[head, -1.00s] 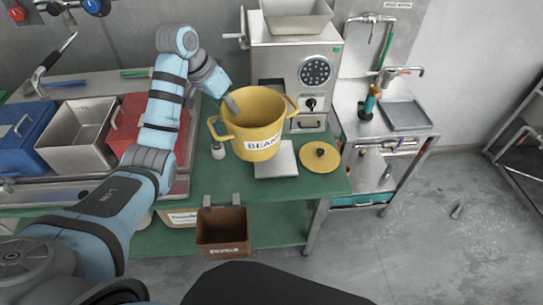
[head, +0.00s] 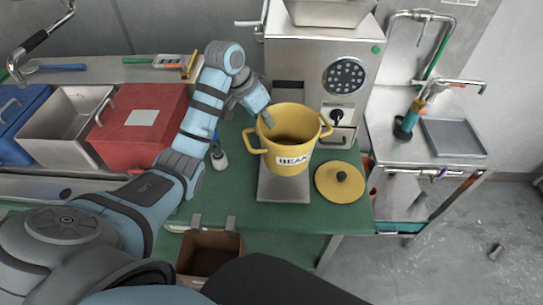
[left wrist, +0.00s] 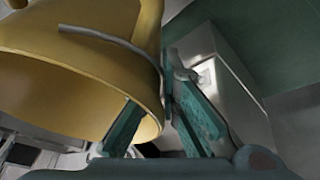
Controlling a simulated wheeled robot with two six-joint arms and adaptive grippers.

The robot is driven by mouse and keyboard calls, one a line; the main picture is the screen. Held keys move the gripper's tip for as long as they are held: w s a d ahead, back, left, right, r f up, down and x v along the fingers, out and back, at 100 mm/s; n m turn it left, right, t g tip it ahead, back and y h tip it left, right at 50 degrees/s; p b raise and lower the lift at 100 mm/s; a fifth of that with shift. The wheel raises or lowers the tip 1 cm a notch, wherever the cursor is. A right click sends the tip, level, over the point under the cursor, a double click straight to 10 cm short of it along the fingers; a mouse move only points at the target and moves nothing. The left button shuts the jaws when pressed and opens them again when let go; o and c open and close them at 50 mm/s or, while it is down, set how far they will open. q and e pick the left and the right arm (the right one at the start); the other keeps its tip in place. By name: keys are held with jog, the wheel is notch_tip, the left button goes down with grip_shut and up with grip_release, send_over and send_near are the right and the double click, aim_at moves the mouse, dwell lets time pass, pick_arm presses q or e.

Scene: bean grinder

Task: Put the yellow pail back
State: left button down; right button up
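The yellow pail (head: 290,150), labelled BEANS with a handle on each side, is upright over the silver scale plate (head: 284,187). I cannot tell whether it touches the plate. It holds something dark. My left gripper (head: 267,119) is at the pail's back-left rim. In the left wrist view, the pail (left wrist: 80,65) fills the upper left, and its wall lies between the fingers of my left gripper (left wrist: 160,115), which appears shut on it. The fingertips are partly hidden. My right gripper is not in view.
The grinder (head: 320,80) stands behind the pail. A yellow lid (head: 341,184) lies on the green table to the right. A small white-based brush (head: 219,158) stands left. Red (head: 140,130), silver and blue bins are further left; a brown box (head: 208,255) hangs in front.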

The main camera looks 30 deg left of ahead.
pick_arm(q)
notch_tip(320, 180, down, 8)
jog(key=shift+w+f+b, duration=0.15)
jog(key=shift+f+b, duration=0.1)
jog(key=shift+b, duration=0.05)
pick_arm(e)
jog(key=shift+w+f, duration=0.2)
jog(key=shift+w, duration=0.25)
pick_arm(q)
jog(key=shift+f, duration=0.1)
jog(key=c, duration=1.8)
grip_release()
jog(key=p+v, duration=0.2)
jog(key=v, duration=1)
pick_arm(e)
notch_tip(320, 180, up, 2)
pick_arm(q)
jog(key=shift+d, duration=0.1)
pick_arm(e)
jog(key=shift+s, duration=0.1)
